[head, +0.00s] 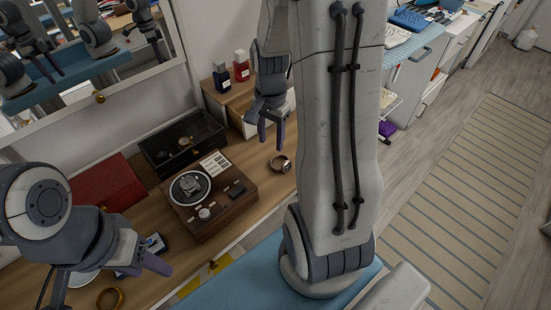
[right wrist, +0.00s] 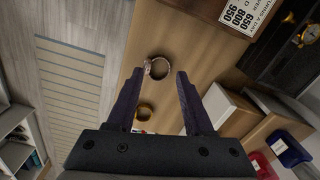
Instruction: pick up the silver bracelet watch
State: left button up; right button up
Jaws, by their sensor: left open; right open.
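The silver bracelet watch (right wrist: 158,68) lies on the wooden counter in the right wrist view, a closed ring between and just beyond my fingertips. A ring-shaped watch (head: 280,163) in the head view seems to be the same one, though it looks brownish there. My right gripper (head: 271,142) is open and empty, pointing down above the counter just behind the watch. It also shows in the right wrist view (right wrist: 156,76), its fingers either side of the watch, without visible contact. My left gripper (head: 142,266) is open at the lower left, away from the watch.
A wooden box with a dial (head: 208,195) stands left of the watch, with a black case (head: 183,140) and red box (head: 108,184) beyond. Bottles (head: 241,66) stand behind. A gold bangle (head: 109,299) lies near my left gripper.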

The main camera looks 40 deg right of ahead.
jog(key=d+f+m, duration=0.2)
jog(key=d, duration=0.2)
send_over(286, 163)
jog(key=f, duration=0.4)
jog(key=shift+s+a+f, duration=0.1)
jog(key=shift+a+f, duration=0.1)
jog(key=shift+d+f, duration=0.15)
jog(key=shift+f, duration=1.3)
jog(key=shift+d+f, duration=0.1)
jog(key=shift+f, duration=1.3)
grip_shut()
